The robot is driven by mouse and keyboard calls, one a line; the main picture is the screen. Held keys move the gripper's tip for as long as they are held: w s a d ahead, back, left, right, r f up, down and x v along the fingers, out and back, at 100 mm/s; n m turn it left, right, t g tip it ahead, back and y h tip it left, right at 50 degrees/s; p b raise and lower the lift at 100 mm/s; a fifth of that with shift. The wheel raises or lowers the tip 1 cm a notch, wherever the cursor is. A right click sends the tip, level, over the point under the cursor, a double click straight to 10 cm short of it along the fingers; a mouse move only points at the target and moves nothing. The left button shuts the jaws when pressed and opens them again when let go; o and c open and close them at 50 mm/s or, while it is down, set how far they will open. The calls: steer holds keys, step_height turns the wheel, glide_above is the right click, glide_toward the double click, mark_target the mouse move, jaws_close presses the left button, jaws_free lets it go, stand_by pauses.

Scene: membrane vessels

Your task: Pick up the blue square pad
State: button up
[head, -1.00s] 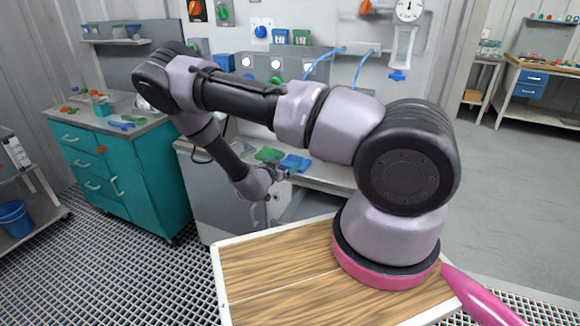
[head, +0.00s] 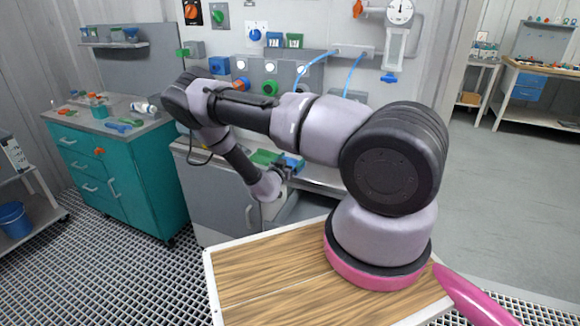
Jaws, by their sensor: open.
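The blue square pad (head: 295,162) lies on the grey bench top below the wall panel, right of a green pad (head: 264,157). My gripper (head: 287,168) is at the blue pad and covers part of it. The gripper is small and dark here; its jaws are open and nothing shows held in them. I cannot tell whether the fingers touch the pad or hang just above it.
The green pad lies close to the left of my gripper. The panel behind carries knobs (head: 270,88) and blue hoses (head: 358,72). A teal cabinet (head: 125,180) with small items on top stands to the left.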

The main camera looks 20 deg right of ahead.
steer(key=shift+x, duration=0.9)
steer(key=shift+c, duration=0.3)
jaws_close()
steer(key=shift+r, duration=0.1)
